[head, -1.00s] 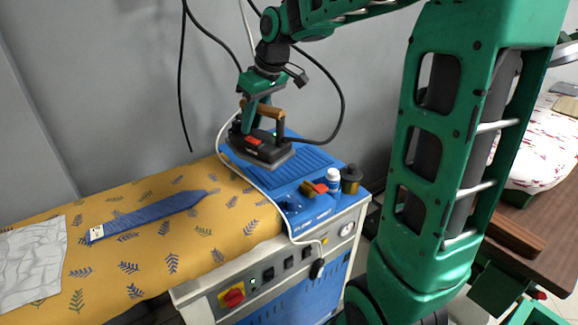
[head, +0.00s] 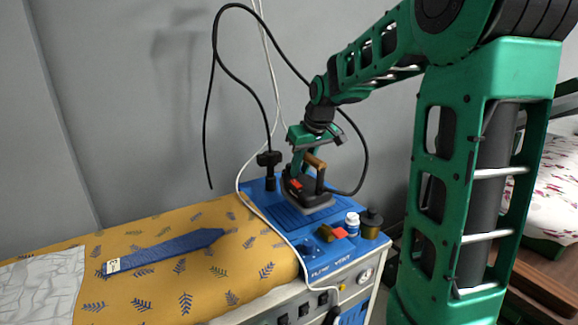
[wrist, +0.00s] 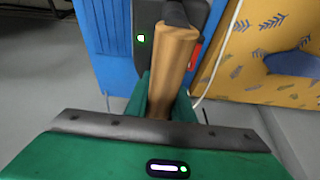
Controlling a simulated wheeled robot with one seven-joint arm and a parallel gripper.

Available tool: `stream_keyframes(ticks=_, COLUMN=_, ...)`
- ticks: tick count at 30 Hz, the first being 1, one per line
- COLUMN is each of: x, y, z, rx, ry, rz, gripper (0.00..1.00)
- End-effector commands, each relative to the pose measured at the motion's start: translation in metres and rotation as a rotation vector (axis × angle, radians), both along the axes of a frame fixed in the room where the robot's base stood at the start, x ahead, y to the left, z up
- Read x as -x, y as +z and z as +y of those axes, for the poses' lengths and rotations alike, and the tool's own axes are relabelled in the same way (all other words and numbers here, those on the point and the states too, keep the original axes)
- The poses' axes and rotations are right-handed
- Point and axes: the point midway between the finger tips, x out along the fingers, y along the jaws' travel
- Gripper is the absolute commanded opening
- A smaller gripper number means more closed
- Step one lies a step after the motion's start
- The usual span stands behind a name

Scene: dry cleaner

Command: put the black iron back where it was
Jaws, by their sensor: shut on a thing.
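The black iron (head: 291,187), with a wooden handle (head: 315,161) and a red part, is level over the blue ribbed rest (head: 288,217) on top of the ironing unit. I cannot tell if its sole touches the rest. My gripper (head: 303,162) is above the iron, shut on the handle. In the wrist view, my gripper (wrist: 165,98) has its green fingers on both sides of the wooden handle (wrist: 174,62). The iron's dark body (wrist: 147,38) shows beyond, partly hidden by the handle. A black cord runs from the iron.
A white bottle (head: 352,222), a dark jar (head: 371,222), and a red and brown item (head: 333,232) stand at the rest's front right. A yellow patterned board (head: 200,280) holds a blue tie (head: 165,249) and a white cloth (head: 40,290). A pale hose and black cord hang behind.

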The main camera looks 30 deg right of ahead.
Motion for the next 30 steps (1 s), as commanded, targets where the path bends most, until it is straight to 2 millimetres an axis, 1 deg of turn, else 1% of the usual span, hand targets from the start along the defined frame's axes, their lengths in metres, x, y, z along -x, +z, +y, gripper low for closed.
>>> stream_keyframes(ticks=1, x=-0.003, y=-0.001, z=-0.008, rx=0.001, ry=-0.003, rz=-0.006, gripper=0.0)
stream_keyframes(ticks=3, x=-0.004, y=-0.007, z=-0.017, rx=0.001, ry=-0.002, rz=-0.006, gripper=0.0)
stream_keyframes(ticks=6, x=-0.006, y=-0.013, z=-0.028, rx=0.001, ry=-0.002, rz=-0.007, gripper=0.0)
stream_keyframes(ticks=10, x=-0.008, y=-0.019, z=-0.037, rx=0.002, ry=0.001, rz=-0.007, gripper=0.0)
stream_keyframes(ticks=19, x=-0.009, y=-0.027, z=-0.041, rx=0.002, ry=0.002, rz=-0.008, gripper=0.0)
stream_keyframes(ticks=27, x=-0.009, y=-0.055, z=-0.041, rx=0.002, ry=0.002, rz=-0.006, gripper=0.0)
stream_keyframes(ticks=30, x=-0.009, y=-0.061, z=-0.041, rx=0.002, ry=0.002, rz=-0.007, gripper=0.0)
